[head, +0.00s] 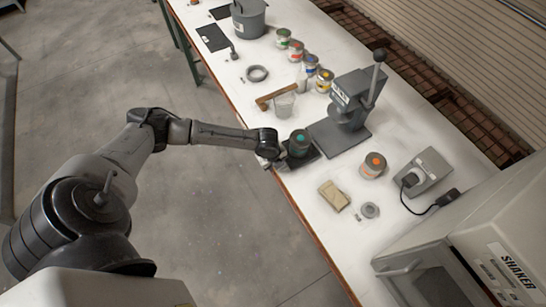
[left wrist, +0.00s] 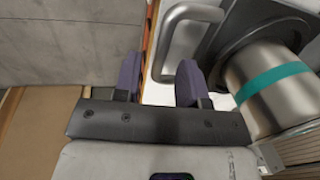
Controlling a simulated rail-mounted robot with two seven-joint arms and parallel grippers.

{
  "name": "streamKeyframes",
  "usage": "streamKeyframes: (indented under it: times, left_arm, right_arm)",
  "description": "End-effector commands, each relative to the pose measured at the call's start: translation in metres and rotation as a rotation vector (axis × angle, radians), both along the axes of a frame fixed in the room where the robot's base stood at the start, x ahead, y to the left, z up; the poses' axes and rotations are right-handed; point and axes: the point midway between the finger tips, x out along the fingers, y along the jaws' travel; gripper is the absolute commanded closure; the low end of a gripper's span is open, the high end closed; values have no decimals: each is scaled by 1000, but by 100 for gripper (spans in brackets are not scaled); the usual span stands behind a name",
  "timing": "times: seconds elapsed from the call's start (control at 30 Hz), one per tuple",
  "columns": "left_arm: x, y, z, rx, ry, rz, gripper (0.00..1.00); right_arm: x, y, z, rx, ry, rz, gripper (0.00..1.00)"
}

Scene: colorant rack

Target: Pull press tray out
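The press (head: 342,108) stands on the white bench with its lever up. Its dark tray (head: 312,157) sticks out toward the bench's front edge and bears a can with a teal band (head: 299,140). In the left wrist view the tray (left wrist: 240,18) and the can (left wrist: 265,85) are at the right. The tray's silver loop handle (left wrist: 168,45) shows just beyond my fingers. My left gripper (head: 272,158) is at the tray's front end. Its purple fingers (left wrist: 160,75) are apart, with nothing seen held between them. My right gripper is in neither view.
A can with an orange spot (head: 373,165), a tan sponge-like block (head: 334,195) and a scale-like device (head: 428,172) stand right of the press. A clear cup (head: 284,105) and several paint cans (head: 311,65) stand to its left. The floor before the bench is clear.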

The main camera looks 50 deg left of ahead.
Motion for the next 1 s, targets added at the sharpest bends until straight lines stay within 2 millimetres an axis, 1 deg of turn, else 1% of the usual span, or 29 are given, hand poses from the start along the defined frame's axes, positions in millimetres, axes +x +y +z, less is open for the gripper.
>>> streamKeyframes:
  times: [0.17, 0.4, 0.6, 0.8, 1.0]
  left_arm:
    - [-4, 1, 25, 2, -3, -2, 62]
    - [-12, 2, 72, 2, -3, -2, 62]
    - [-18, 3, 105, 2, -2, -1, 62]
    - [-22, 3, 125, 1, -2, 0, 62]
    - [-24, 3, 132, 1, -1, 0, 62]
  right_arm:
    - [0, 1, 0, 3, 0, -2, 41]
    - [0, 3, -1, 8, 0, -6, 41]
    - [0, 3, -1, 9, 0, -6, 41]
    - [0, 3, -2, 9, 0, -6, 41]
    - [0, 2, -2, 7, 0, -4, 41]
